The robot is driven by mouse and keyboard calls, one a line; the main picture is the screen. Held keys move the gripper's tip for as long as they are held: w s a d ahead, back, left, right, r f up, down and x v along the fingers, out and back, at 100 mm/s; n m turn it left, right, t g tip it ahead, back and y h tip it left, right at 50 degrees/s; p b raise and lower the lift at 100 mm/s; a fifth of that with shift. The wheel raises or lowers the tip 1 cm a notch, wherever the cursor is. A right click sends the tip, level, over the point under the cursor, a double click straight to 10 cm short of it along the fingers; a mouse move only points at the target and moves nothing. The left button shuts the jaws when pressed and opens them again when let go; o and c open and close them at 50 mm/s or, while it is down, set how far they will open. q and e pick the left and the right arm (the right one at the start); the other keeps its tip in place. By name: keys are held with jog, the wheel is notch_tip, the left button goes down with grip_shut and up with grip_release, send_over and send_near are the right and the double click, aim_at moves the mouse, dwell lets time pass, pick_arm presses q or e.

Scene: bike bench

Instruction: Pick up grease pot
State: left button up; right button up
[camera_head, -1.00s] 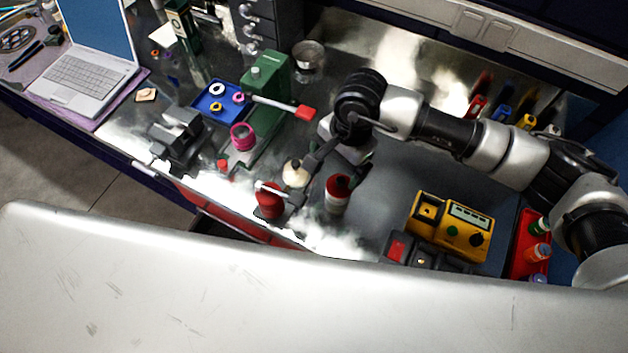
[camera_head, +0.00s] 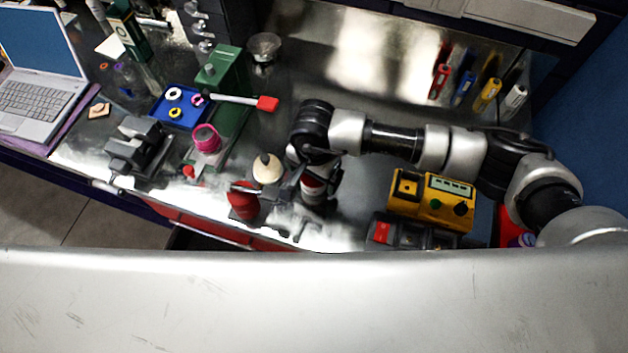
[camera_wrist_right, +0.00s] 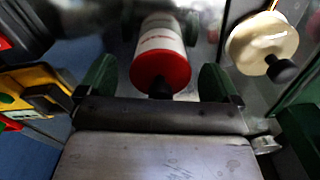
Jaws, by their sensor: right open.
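A white pot with a red end (camera_head: 314,186) stands near the bench's front edge, partly hidden under my right gripper (camera_head: 311,180). I take it for the grease pot, but its label is not readable. In the right wrist view the pot (camera_wrist_right: 160,63) lies between the two green fingers of my right gripper (camera_wrist_right: 157,78), its red end with a dark knob facing the camera. The gripper is open. Gaps show on both sides, so the fingers look apart from the pot. My left gripper is not in view.
A beige round pot with a dark knob (camera_head: 267,168) and a red container (camera_head: 243,202) stand close left of the gripper. A yellow device (camera_head: 432,198) is to the right. A blue tray (camera_head: 160,112), a green block (camera_head: 222,78) and a laptop (camera_head: 42,98) lie further left.

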jog(key=shift+f, duration=0.35)
jog(key=shift+r, duration=0.1)
jog(key=c, duration=1.7)
jog(key=shift+r, duration=0.1)
